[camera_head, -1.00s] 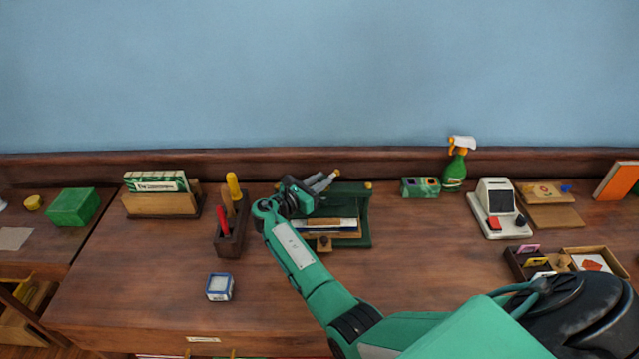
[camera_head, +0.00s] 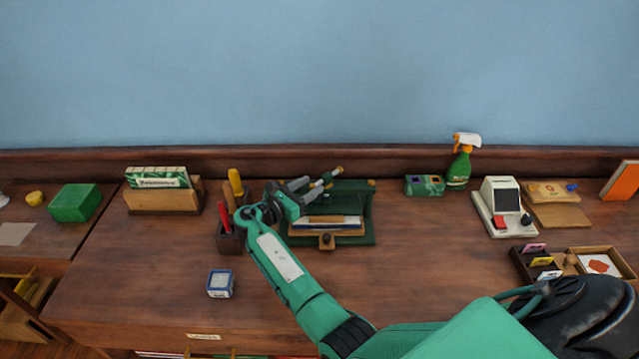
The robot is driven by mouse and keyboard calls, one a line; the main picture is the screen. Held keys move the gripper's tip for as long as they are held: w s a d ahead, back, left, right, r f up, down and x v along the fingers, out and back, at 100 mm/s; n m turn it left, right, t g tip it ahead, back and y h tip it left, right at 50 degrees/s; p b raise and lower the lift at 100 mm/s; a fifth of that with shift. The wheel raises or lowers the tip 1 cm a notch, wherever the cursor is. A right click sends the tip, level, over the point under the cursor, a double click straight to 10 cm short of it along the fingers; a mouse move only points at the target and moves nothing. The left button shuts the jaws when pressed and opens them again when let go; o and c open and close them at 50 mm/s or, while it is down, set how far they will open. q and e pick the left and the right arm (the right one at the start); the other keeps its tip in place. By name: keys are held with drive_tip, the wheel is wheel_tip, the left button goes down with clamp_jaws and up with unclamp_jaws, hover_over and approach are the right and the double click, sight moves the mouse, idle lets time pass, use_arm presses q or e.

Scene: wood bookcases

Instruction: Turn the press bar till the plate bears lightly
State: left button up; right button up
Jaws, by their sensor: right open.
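The dark green press (camera_head: 367,220) stands on the desk at centre. A stack of pale and brown layers, perhaps a book (camera_head: 330,222), lies in it, with a small wooden knob at its front. A dark bar with a yellowish tip (camera_head: 339,170) shows at the top of the press. My right gripper (camera_head: 315,187) is open at the upper left of the press, its fingers pointing right toward that bar. I cannot tell whether they touch the bar. The plate's height and contact are hidden by the gripper and the viewing angle. My left gripper is not in view.
A tool block (camera_head: 231,240) stands close left of my right wrist. A small blue-white box (camera_head: 220,284) lies in front. A spray bottle (camera_head: 459,169), a card reader (camera_head: 499,207) and a card tray (camera_head: 607,279) are to the right.

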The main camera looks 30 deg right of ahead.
drive_tip(key=b+v, duration=0.1)
drive_tip(key=v, duration=0.7)
drive_tip(key=shift+b, duration=0.3)
